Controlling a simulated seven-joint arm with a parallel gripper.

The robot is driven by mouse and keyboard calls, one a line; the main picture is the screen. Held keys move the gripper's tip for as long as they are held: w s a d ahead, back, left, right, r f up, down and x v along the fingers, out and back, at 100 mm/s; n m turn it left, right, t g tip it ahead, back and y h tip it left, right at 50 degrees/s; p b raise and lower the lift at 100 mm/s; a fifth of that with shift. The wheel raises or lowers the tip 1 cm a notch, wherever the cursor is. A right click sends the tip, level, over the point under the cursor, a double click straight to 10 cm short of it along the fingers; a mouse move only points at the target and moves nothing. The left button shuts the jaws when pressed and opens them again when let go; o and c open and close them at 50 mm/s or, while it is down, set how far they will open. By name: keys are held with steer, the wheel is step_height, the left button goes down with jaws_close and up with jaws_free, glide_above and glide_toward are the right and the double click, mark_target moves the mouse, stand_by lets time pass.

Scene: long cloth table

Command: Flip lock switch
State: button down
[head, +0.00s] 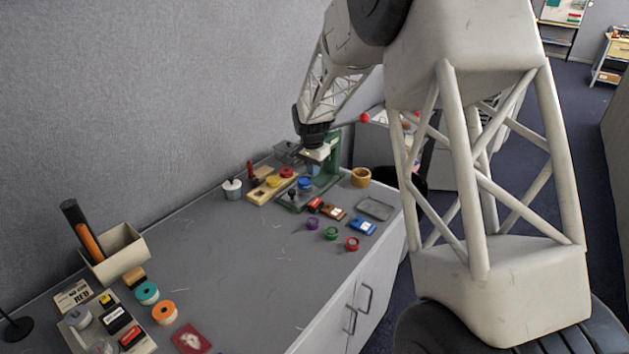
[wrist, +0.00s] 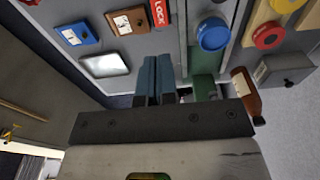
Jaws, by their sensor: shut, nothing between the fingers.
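The lock switch is a small red block (wrist: 160,13) marked LOCK at the top edge of the wrist view, partly cut off. In the head view it is the small red and dark block (head: 315,205) on the grey table, in front of the green stand. My gripper (head: 319,158) is above the table by the green stand, higher than the switch and apart from it. In the wrist view its two blue-grey fingers (wrist: 157,78) are together with nothing between them. The lever position of the switch is too small to tell.
A brown block (head: 334,212), a blue block (head: 362,226) and a shallow metal tray (head: 375,208) lie beside the switch. The green stand (head: 331,161), a blue round button (head: 305,182) and a yellow board (head: 260,194) are close by. The middle of the table is mostly clear.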

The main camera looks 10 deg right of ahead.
steer(key=shift+a+r, duration=0.1)
steer(key=shift+r, duration=1)
steer(key=s+d+r+n, duration=0.1)
steer(key=s+r, duration=0.4)
steer(key=s, duration=0.3)
steer(key=s+d+r+n+t, duration=0.1)
steer(key=s+d+r+n, duration=0.1)
steer(key=s+r, duration=0.5)
steer(key=s+d+r+n, duration=0.1)
steer(key=s+r, duration=0.2)
steer(key=s, duration=0.7)
steer(key=s+d+n+t, duration=0.1)
steer(key=s+n, duration=0.3)
steer(key=s, duration=2.3)
steer(key=shift+s+d+f+n, duration=0.25)
steer(key=shift+d+f+n, duration=0.15)
steer(key=shift+d, duration=0.3)
